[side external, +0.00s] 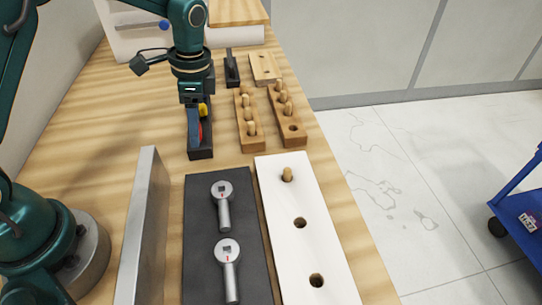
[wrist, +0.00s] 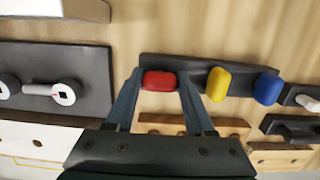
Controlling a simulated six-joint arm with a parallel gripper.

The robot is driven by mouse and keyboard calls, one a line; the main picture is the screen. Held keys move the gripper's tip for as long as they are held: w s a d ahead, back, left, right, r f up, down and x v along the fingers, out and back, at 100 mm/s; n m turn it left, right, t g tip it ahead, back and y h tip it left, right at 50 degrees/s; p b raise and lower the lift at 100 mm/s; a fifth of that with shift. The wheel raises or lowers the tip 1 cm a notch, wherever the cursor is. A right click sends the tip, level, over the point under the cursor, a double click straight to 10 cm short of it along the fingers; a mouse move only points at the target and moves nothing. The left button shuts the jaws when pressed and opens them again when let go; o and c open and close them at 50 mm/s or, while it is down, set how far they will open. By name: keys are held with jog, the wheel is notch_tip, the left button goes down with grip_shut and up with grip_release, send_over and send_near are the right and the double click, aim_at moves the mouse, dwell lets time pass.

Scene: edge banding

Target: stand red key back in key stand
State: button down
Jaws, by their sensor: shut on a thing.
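The dark key stand (side external: 201,154) is a narrow block on the bench in the side view, and it also shows in the wrist view (wrist: 245,71). The red key (wrist: 160,80) is at its left end in the wrist view, between the two fingers of my gripper (wrist: 160,75). My gripper (side external: 196,132) is shut on the red key, low over the near end of the stand. The yellow key (wrist: 219,84) and the blue key (wrist: 268,87) stand in the same block. The red key's lower part is hidden, so I cannot tell how deep it sits.
Wooden peg blocks (side external: 249,142) stand close to the right of the key stand. A white board (side external: 275,215) with holes and one peg, a dark mat (side external: 202,210) with two round-headed tools, and a grey metal bar (side external: 145,220) lie nearer. Bare bench shows left of the stand.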

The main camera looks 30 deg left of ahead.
jog(key=shift+c, duration=0.9)
grip_release()
jog(key=shift+r, duration=0.1)
jog(key=shift+r, duration=2.4)
